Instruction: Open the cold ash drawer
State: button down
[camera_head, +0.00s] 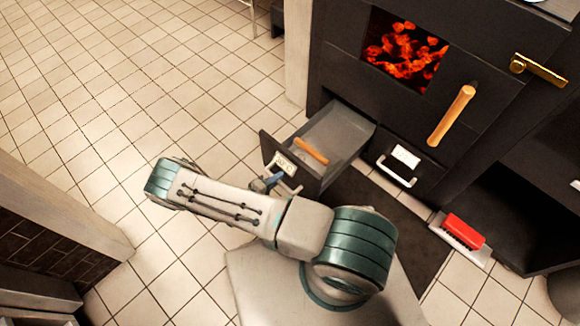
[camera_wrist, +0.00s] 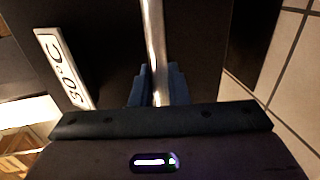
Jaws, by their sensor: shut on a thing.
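The left ash drawer (camera_head: 345,135) is pulled out from under the stove, with its grey inside showing. Its dark front bears a white label (camera_head: 282,162), which in the wrist view (camera_wrist: 65,68) seems to read 50°C. My gripper (camera_head: 272,182) is at the drawer's front, its blue fingers shut on the metal bar handle (camera_wrist: 153,35). The bar runs between both fingers (camera_wrist: 158,88) in the wrist view. A wooden-coloured stick or handle (camera_head: 311,151) lies in the drawer. A second drawer (camera_head: 412,165), with a white label and metal handle, is closed to the right.
Above the drawers is the stove (camera_head: 345,45), with glowing coals (camera_head: 405,52) behind its window and a wooden door handle (camera_head: 451,116). A red brush (camera_head: 463,231) lies on a pale tray at right. A low brick-faced wall (camera_head: 50,235) stands at left. Open tiled floor (camera_head: 130,90) lies beyond my arm.

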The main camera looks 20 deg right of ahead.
jog(key=shift+f+v, duration=0.2)
jog(key=shift+v, duration=0.75)
jog(key=shift+f+v, duration=0.2)
jog(key=shift+v, duration=0.75)
jog(key=shift+w+a, duration=0.1)
jog(key=c, duration=1.5)
grip_release()
jog(key=shift+o, duration=0.2)
